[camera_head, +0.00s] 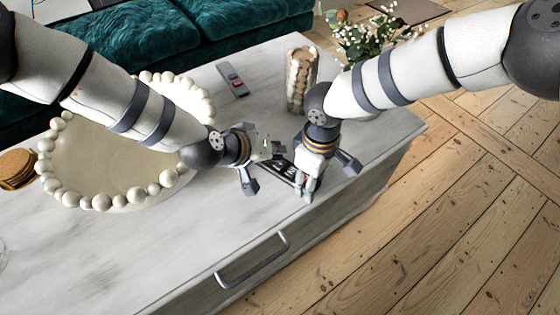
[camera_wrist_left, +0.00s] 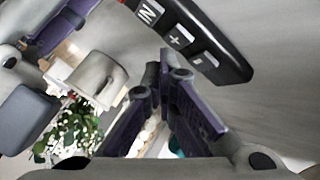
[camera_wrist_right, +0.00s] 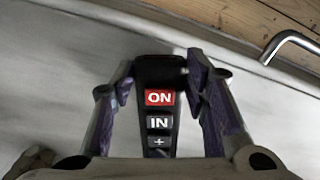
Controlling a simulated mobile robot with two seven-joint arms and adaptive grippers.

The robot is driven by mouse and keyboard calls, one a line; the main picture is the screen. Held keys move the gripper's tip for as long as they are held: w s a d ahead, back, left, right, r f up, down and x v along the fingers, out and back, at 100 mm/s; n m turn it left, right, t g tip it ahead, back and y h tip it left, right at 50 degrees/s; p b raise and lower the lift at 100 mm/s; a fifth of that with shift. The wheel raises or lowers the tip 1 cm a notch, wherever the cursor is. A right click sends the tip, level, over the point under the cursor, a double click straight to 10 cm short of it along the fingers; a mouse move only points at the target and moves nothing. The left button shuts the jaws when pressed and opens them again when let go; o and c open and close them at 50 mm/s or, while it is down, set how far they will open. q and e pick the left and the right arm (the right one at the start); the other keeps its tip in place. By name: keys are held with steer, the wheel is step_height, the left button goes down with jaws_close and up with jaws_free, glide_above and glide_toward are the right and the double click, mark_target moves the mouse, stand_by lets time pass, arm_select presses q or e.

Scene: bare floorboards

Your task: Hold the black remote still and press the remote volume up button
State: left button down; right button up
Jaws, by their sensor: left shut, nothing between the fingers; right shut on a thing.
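The black remote (camera_head: 279,170) lies on the grey-white table, partly hidden by my grippers in the head view. In the right wrist view the remote (camera_wrist_right: 158,122) shows a red ON button, an IN button and a plus button (camera_wrist_right: 158,142). My right gripper (camera_wrist_right: 163,78) is shut on the remote, one finger on each side at its ON end. In the left wrist view the remote (camera_wrist_left: 218,60) shows IN, plus (camera_wrist_left: 180,36) and minus buttons. My left gripper (camera_wrist_left: 166,75) is shut and empty, its fingertips close beside the remote; I cannot tell whether they touch it.
A grey remote (camera_head: 232,79) lies farther back on the table (camera_head: 150,245). A beaded round tray (camera_head: 100,200) stands at left, with wooden coasters (camera_head: 17,168) beside it. A tall ribbed jar (camera_head: 301,80) and white flowers (camera_head: 372,42) stand at the back right.

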arm_select(q)
steer(key=shift+f, duration=0.25)
steer(key=shift+f, duration=0.45)
stand_by(0.5)
steer(key=shift+r, duration=0.85)
steer(key=shift+r, duration=2.55)
stand_by(0.7)
arm_select(e)
steer(key=o, duration=1.3)
